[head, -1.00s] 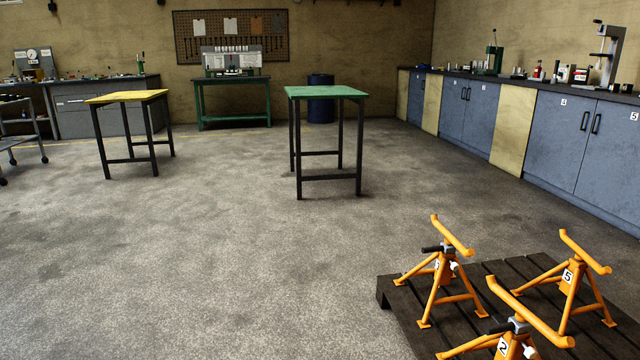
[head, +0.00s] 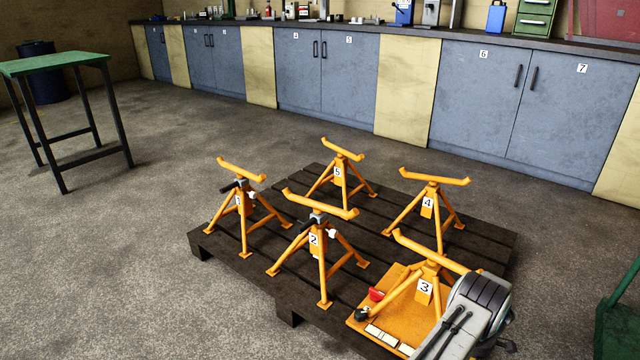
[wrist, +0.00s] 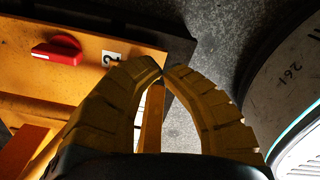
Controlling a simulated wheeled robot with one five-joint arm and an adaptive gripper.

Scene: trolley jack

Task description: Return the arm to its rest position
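My gripper (wrist: 162,76) shows in the wrist view with its two yellow ridged fingers bowed and their tips together. I see nothing held between the tips; an orange strip shows through the gap behind the fingers. An orange plate with a red knob (wrist: 57,50) and a small white number label (wrist: 112,58) lies beyond the left finger. In the head view, my grey and white arm reaches in at the lower right, close to stand 3 (head: 425,286) and the orange plate (head: 400,337). My fingers are not clear in that view.
A dark pallet (head: 290,300) carries several numbered orange stands, including stand 2 (head: 315,238) and stand 4 (head: 428,204). A green table (head: 55,63) stands at left. Blue cabinets (head: 470,95) line the back wall. A green object (head: 618,325) is at the right edge. Floor at left is open.

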